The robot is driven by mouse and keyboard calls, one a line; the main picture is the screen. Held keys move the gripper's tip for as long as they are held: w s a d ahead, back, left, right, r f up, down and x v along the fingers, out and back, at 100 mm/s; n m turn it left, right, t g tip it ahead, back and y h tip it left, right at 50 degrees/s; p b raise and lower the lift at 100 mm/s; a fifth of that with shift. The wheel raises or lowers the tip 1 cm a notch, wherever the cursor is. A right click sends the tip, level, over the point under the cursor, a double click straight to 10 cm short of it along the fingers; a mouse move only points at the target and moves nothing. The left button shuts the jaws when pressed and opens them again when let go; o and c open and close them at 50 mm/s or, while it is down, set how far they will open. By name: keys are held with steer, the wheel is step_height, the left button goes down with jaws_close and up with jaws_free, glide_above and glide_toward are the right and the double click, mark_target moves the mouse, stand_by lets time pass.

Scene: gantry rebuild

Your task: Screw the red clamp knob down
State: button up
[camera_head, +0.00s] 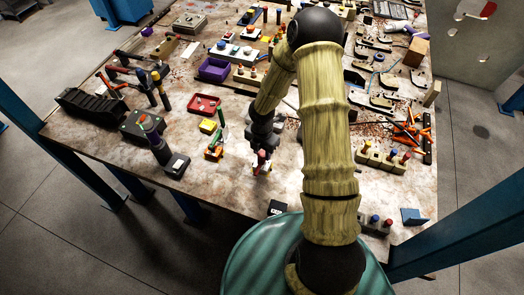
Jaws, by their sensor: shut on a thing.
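My gripper (262,152) points down over the front middle of the workbench. It is shut on a small red piece, which looks like the red clamp knob (260,159); only a little of it shows between and below the fingers. The knob sits a short way above the bench surface or on a small fitting; I cannot tell which. The clamp body under it is too small and too covered by my gripper to make out. My arm hides the part of the bench to the right.
The workbench (235,190) is crowded. Left of my gripper stand a small orange fixture with a green handle (216,142), a yellow block (208,126) and a red tray (204,104). A black-based post (165,155) stands farther left. A block with colored knobs (381,157) lies right of my arm.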

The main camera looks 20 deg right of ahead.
steer(key=m+b, duration=0.1)
steer(key=m, duration=0.3)
steer(key=shift+w+m, duration=0.1)
steer(key=shift+m, duration=0.3)
steer(key=m+b, duration=0.1)
steer(key=m, duration=0.3)
steer(key=shift+m+b, duration=0.3)
steer(key=shift+b, duration=0.1)
steer(key=m+b, duration=0.1)
steer(key=m, duration=0.3)
steer(key=shift+w, duration=0.1)
steer(key=m+b, duration=0.2)
steer(key=m, duration=0.3)
steer(key=shift+w, duration=0.1)
steer(key=m+b, duration=0.1)
steer(key=m, duration=0.3)
steer(key=shift+r+m, duration=0.1)
steer(key=shift+m, duration=0.2)
steer(key=m+b, duration=0.1)
steer(key=m, duration=0.7)
steer(key=shift+d+r, duration=0.1)
steer(key=m, duration=0.4)
steer(key=shift+p, duration=0.4)
steer(key=shift+m, duration=0.3)
